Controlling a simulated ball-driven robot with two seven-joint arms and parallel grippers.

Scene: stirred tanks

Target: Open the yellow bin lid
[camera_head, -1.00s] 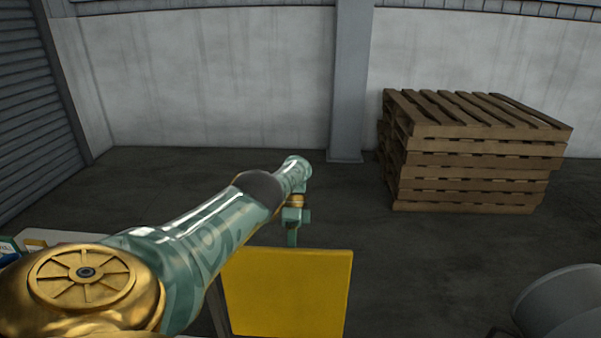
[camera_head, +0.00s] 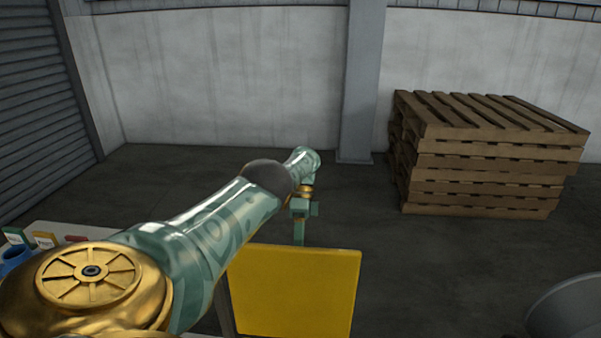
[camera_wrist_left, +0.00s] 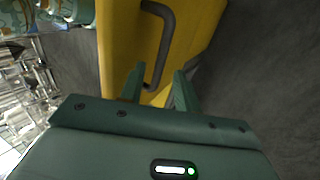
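The yellow bin lid (camera_head: 297,292) shows in the head view as a flat yellow panel below my left forearm. I cannot tell its exact angle. My left gripper (camera_head: 299,236) is at the panel's far edge. In the left wrist view the yellow surface (camera_wrist_left: 122,38) carries a dark bar handle (camera_wrist_left: 166,40). The fingers of the left gripper (camera_wrist_left: 158,82) are spread, with the handle's lower end showing between them and gaps on both sides. The bin's body is mostly hidden. My right gripper is in neither view.
A stack of wooden pallets (camera_head: 485,165) stands at the back right. A grey rounded object (camera_head: 570,305) is at the lower right. A light table (camera_head: 85,230) with small coloured items is at the left, partly behind my arm. The floor beyond the lid is clear.

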